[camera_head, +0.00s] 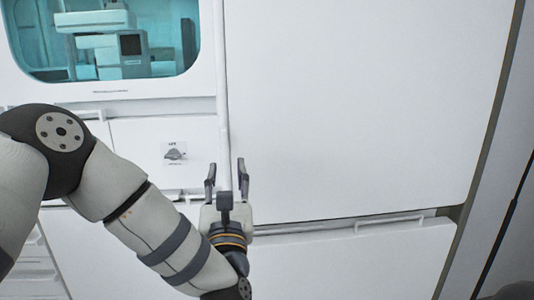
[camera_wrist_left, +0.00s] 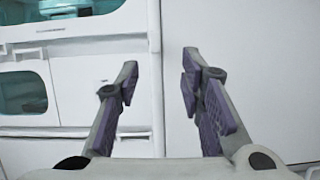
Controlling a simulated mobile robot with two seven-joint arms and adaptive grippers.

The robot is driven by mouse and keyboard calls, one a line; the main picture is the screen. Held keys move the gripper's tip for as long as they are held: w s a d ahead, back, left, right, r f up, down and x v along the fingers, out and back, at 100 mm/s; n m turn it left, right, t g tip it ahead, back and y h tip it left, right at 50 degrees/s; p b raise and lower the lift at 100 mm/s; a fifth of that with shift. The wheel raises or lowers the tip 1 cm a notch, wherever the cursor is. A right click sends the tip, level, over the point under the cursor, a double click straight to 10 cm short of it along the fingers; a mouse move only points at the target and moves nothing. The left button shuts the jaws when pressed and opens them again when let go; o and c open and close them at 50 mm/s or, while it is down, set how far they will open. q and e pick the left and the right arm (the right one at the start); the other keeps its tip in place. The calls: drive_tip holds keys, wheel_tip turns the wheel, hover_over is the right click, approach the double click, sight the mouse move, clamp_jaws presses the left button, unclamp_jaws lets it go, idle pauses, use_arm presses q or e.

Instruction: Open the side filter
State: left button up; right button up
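A large plain white panel (camera_head: 365,100) fills the middle and right of the head view and looks closed; no part is clearly marked as the side filter. A narrow vertical white strip (camera_head: 222,90) runs along its left edge. My left gripper (camera_head: 226,172) is open and empty, its fingers pointing up near the lower end of this strip. In the left wrist view, my left gripper (camera_wrist_left: 158,75) has its fingers well apart, with the strip (camera_wrist_left: 155,75) and the panel (camera_wrist_left: 220,35) beyond them. I cannot tell if it touches the strip. My right gripper is not in view.
A teal-tinted window (camera_head: 110,40) is at the upper left. A small panel with a dark knob (camera_head: 174,151) is below it. A horizontal handle (camera_head: 390,219) runs along the lower panel (camera_head: 350,265). A dark gap borders the large panel on the right.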

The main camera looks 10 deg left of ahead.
sight(224, 132)
use_arm(q)
drive_tip(key=shift+n, duration=0.3)
drive_tip(key=x, duration=0.7)
drive_tip(key=r+x, duration=0.1)
drive_tip(key=x, duration=0.3)
drive_tip(key=shift+a+r, duration=0.1)
drive_tip(key=shift+a, duration=0.35)
clamp_jaws()
